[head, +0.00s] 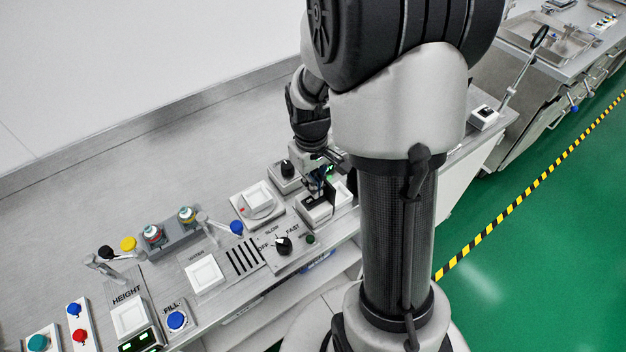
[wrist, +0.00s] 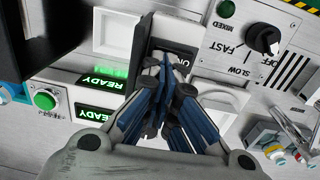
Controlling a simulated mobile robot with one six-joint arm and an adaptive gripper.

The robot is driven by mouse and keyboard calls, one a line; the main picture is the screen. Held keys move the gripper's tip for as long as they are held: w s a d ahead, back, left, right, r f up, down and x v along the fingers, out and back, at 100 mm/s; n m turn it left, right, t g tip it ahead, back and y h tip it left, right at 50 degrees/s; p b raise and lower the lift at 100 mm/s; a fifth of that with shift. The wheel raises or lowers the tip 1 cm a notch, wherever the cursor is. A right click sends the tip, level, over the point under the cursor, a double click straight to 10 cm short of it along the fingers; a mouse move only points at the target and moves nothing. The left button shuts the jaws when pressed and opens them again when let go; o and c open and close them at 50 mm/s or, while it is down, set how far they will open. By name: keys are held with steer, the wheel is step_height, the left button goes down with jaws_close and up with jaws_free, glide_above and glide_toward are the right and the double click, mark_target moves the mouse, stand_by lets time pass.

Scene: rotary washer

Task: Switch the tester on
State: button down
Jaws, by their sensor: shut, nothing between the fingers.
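My gripper (wrist: 163,62) is shut and empty, its blue-sided fingers pointing down at the panel in the wrist view. Its tips are at a black plate with partly hidden ON lettering (wrist: 184,62); whether they touch it cannot be told. An upright dark plate (wrist: 142,50) stands just left of the tips. Two lit green READY displays (wrist: 97,112) are at the left. In the head view, my gripper (head: 319,186) is over a small white-and-black unit (head: 314,208) near the bench's front edge. I cannot tell for sure which unit is the tester.
A black SLOW/OFF/FAST knob (wrist: 262,38) is right of the gripper; it also shows in the head view (head: 283,246). A green button (wrist: 45,100) is at the left. The bench's back strip (head: 130,180) is clear.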

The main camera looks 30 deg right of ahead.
steer(key=shift+d+f, duration=0.1)
steer(key=shift+f, duration=0.3)
stand_by(0.3)
steer(key=shift+a+r, duration=0.2)
steer(key=shift+a, duration=0.6)
steer(key=shift+r+p, duration=0.1)
steer(key=shift+p, duration=0.2)
step_height(320, 180, up, 14)
steer(key=p, duration=0.6)
steer(key=shift+a+p, duration=0.15)
steer(key=shift+p, duration=0.2)
